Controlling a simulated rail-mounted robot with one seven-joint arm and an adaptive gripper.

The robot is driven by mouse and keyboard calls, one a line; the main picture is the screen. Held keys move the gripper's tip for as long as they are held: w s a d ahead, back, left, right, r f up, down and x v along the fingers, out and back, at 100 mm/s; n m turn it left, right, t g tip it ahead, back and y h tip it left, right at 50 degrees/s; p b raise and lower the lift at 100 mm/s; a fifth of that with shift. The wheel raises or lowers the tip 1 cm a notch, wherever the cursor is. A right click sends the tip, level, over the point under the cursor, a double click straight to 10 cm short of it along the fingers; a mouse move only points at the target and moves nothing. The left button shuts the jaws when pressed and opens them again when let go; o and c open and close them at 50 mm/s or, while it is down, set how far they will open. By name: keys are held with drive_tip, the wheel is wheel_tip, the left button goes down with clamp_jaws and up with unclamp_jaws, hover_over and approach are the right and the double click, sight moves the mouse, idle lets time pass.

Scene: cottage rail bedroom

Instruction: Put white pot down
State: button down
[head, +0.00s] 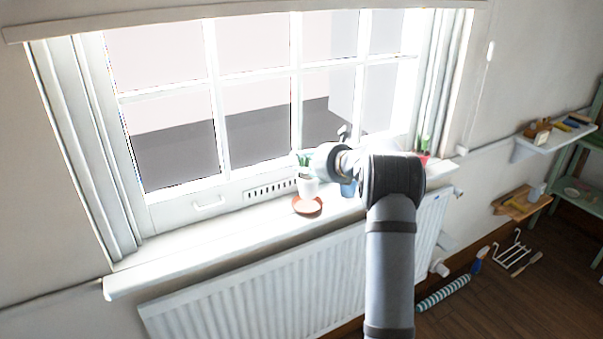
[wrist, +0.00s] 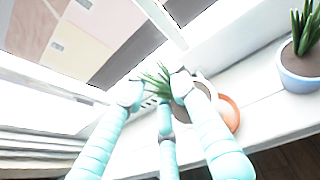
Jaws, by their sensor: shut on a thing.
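The white pot (head: 308,188) with a spiky green plant is above the windowsill, in line with the back part of a terracotta saucer (head: 307,206). I cannot tell whether its base touches the saucer. In the wrist view, my gripper's pale teal fingers (wrist: 156,92) close at the pot's rim and the plant's leaves (wrist: 160,82). The fingers hide much of the white pot there. The saucer shows beside the pot in the wrist view (wrist: 229,113). In the head view my wrist hides the fingers.
A blue pot with a plant stands to the right on the sill; it shows in the wrist view (wrist: 300,78). A red pot (head: 423,159) stands farther right. The window is close behind. The sill (head: 200,243) is clear to the left, above a radiator (head: 250,290).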

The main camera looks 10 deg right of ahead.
drive_tip(key=shift+w+a+f, duration=0.15)
drive_tip(key=shift+w, duration=0.05)
drive_tip(key=shift+f+b, duration=0.3)
drive_tip(key=shift+f, duration=1.6)
drive_tip(key=shift+f, duration=0.15)
drive_tip(key=c, duration=1.4)
unclamp_jaws()
drive_tip(key=shift+f, duration=0.1)
